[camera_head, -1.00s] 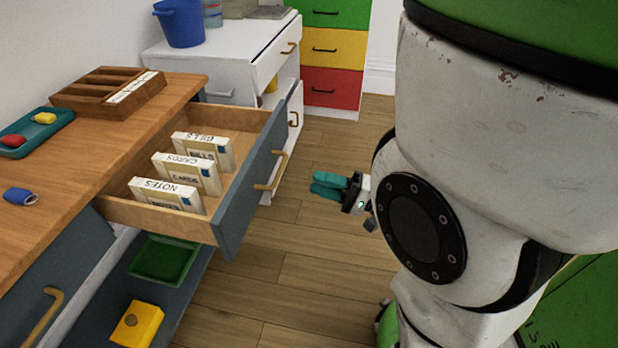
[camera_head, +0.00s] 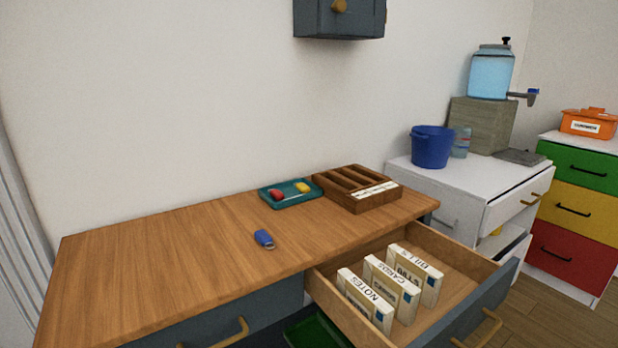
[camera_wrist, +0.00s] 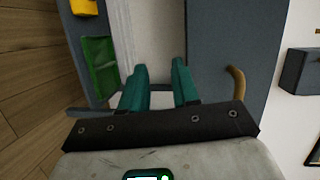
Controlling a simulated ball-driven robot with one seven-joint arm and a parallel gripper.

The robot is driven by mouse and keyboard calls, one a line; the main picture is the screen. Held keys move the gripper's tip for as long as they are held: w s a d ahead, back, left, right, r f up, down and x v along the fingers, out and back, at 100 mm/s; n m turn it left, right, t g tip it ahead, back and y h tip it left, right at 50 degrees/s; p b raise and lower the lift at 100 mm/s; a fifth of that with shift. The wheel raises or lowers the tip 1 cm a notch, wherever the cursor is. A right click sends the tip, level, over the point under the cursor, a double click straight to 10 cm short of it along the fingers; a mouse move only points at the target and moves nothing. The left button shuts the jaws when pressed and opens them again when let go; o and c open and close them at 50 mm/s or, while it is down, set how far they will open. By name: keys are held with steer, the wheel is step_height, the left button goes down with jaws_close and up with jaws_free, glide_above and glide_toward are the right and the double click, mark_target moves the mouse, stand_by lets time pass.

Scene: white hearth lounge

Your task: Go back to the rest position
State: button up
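My gripper shows only in the wrist view (camera_wrist: 160,90), with its two teal fingers apart and nothing between them. It faces the blue-grey front of the desk, near a brass handle (camera_wrist: 237,82). In the head view my arm and gripper are out of the picture. The wooden desk (camera_head: 160,255) has its right drawer (camera_head: 455,250) pulled open. In the drawer stand three labelled boxes, the notes box (camera_head: 364,298), the cards box (camera_head: 391,288) and the bills box (camera_head: 415,272).
On the desk are a blue fob (camera_head: 264,239), a teal tray (camera_head: 291,203) with red and yellow items, and a wooden sorter (camera_head: 355,201). A white cabinet (camera_head: 455,186) with a blue bucket (camera_head: 432,147) stands to the right. A wall cabinet (camera_head: 340,18) hangs above.

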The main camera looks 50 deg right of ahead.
steer(key=w+a+f+n+g+y, duration=0.4)
steer(key=w+a+f+n+g, duration=0.3)
steer(key=a, duration=0.4)
steer(key=s+a+f+n+g+h, duration=0.1)
steer(key=s+a+n+g+h, duration=0.1)
steer(key=a+n+g+h, duration=0.5)
step_height(320, 180, up, 21)
steer(key=a+n+g+y+p, duration=0.1)
steer(key=a+n+y+p, duration=0.1)
steer(key=p, duration=1.9)
steer(key=shift+a, duration=0.45)
